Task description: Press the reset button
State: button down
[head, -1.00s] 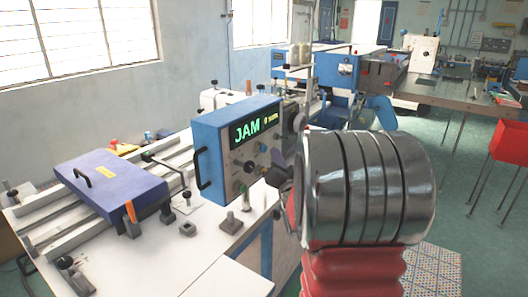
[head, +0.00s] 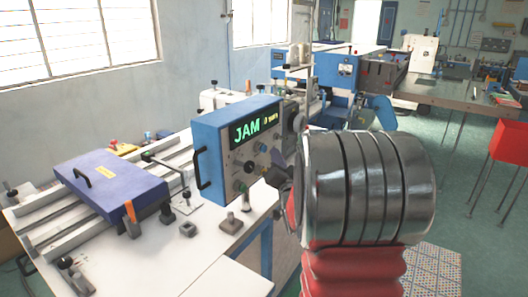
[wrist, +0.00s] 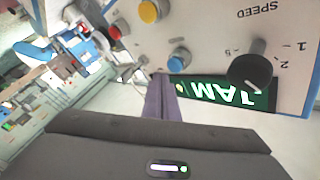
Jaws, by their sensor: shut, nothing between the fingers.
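The control box (head: 209,154) is blue with a grey front panel and a lit display (head: 247,131) reading JAM in green. In the wrist view the panel (wrist: 212,22) appears upside down, with a blue button (wrist: 178,59), a yellow button (wrist: 149,12), a red button (wrist: 118,28) and a black speed knob (wrist: 250,65). I cannot read a reset label. My gripper (wrist: 160,78) is shut and empty, its tips near the blue button and the display's edge; contact cannot be told. In the head view my gripper (head: 275,175) is at the panel's lower right, partly hidden by my wrist.
A white bench (head: 225,247) carries the box, with rails and a purple cover (head: 110,183) at left. Small metal fixtures stand in front of the box. More blue machinery (head: 345,70) is behind. A red bin (head: 510,142) stands at right. The green floor is open at right.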

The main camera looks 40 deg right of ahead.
jog(key=shift+w, duration=0.2)
jog(key=shift+w+a, duration=0.15)
jog(key=shift+w, duration=0.2)
jog(key=shift+w+a, duration=0.15)
jog(key=shift+w, duration=0.3)
dwell(1.2)
jog(key=shift+s+d, duration=0.3)
jog(key=shift+s, duration=0.6)
jog(key=s, duration=0.1)
jog(key=s+d, duration=0.1)
jog(key=s, duration=0.2)
jog(key=shift+s+d, duration=0.35)
dwell(0.4)
jog(key=shift+w, duration=0.1)
dwell(0.6)
